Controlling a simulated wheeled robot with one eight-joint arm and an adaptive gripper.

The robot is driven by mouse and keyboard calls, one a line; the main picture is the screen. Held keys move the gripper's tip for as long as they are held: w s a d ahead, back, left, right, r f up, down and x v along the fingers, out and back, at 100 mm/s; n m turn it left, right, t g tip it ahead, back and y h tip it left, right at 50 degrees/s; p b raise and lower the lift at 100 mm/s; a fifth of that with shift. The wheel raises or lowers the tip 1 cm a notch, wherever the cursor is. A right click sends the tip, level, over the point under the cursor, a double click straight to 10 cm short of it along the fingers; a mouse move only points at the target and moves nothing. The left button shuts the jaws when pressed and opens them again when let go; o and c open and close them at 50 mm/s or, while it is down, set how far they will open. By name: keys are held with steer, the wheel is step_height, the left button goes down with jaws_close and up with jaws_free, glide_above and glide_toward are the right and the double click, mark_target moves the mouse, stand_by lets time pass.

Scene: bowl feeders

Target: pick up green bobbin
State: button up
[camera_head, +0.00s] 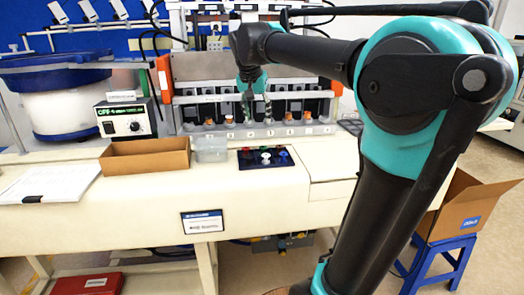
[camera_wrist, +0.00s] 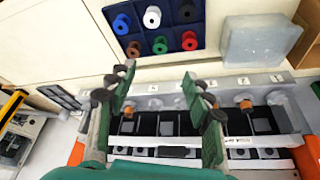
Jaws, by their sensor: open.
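The green bobbin (camera_wrist: 160,45) sits on a dark blue tray (camera_wrist: 172,32) in the wrist view, in the middle of the row nearer my gripper, between a brown bobbin (camera_wrist: 133,48) and a red bobbin (camera_wrist: 189,41). In the head view the tray (camera_head: 244,164) lies on the cream worktop, and the green bobbin is too small there to make out surely. My gripper (camera_wrist: 160,85) is open with nothing between its fingers. In the head view my gripper (camera_head: 257,108) hangs in front of the machine fixture, behind the tray.
Blue (camera_wrist: 121,24), white (camera_wrist: 152,16) and black (camera_wrist: 187,11) bobbins share the tray. A clear box (camera_head: 211,148) and a cardboard box (camera_head: 145,158) stand left of it. The fixture (camera_head: 185,100) with several orange-brown parts is behind.

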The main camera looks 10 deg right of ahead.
glide_above(263, 147)
steer(key=s+a, duration=0.1)
steer(key=s, duration=0.2)
step_height(263, 147, down, 10)
steer(key=shift+a+f, duration=0.15)
steer(key=shift+w+x, duration=0.15)
steer(key=shift+x, duration=1.2)
steer(key=shift+w+x, duration=0.1)
steer(key=shift+x, duration=1.3)
steer(key=c, duration=1)
steer(key=shift+c, duration=0.2)
steer(key=shift+r, duration=0.25)
